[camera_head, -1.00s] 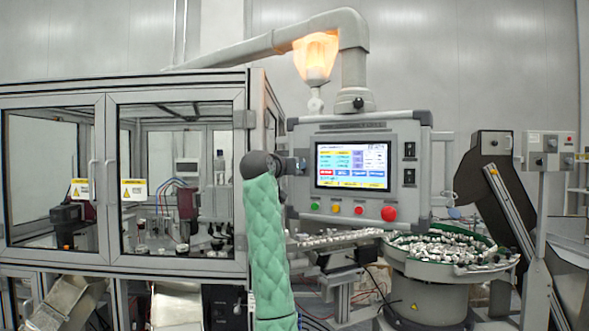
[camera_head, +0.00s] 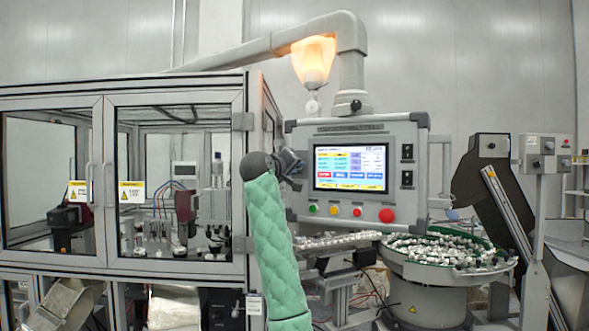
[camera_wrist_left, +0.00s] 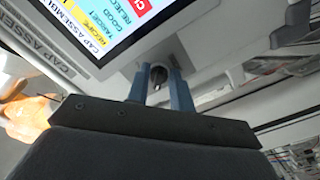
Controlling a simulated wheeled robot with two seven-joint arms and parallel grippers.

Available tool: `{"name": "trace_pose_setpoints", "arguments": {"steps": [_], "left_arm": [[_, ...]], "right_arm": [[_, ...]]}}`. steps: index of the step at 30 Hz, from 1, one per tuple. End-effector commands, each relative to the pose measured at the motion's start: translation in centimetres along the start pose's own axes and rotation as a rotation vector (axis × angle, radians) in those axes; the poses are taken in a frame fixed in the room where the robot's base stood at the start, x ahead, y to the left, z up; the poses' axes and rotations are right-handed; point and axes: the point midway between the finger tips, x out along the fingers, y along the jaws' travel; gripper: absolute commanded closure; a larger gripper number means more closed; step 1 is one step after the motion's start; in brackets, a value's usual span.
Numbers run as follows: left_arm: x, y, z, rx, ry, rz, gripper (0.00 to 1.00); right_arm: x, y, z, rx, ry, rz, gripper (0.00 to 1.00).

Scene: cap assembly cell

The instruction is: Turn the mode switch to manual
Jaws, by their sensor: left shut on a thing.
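The control panel (camera_head: 300,205) hangs from an overhead arm, with a lit screen (camera_head: 349,167) and a row of round push buttons below it. My left gripper (camera_head: 292,164) is at the panel's left edge, beside the screen, and hides the spot it touches in the head view. In the left wrist view, the two blue-grey fingers of my left gripper (camera_wrist_left: 160,80) are shut on a small black rotary knob with a pale mark, the mode switch (camera_wrist_left: 157,76). The knob's position labels cannot be read. My right gripper is not in view.
A glazed machine cabinet (camera_head: 180,97) stands close left of my arm. A bowl feeder (camera_head: 425,278) full of metallic parts stands below and right of the panel. A lit orange lamp (camera_head: 314,62) is above the panel. A grey post box (camera_head: 545,152) stands at right.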

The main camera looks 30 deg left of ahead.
Motion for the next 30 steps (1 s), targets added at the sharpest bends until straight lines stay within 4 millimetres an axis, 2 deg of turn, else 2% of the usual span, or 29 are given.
{"name": "trace_pose_setpoints", "arguments": {"steps": [17,18,21,30], "left_arm": [[0.02,-0.01,0.03,-0.038,0.000,-0.001,1.00],[0.02,-0.01,0.03,-0.038,0.000,-0.001,0.76],[0.02,0.00,0.02,-0.038,0.000,-0.001,0.56],[-0.05,0.02,0.00,-0.037,0.001,0.000,0.56]], "right_arm": [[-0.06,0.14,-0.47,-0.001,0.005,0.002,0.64],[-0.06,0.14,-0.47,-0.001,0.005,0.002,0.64],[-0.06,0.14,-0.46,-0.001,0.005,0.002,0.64],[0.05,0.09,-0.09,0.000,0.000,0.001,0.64]]}}
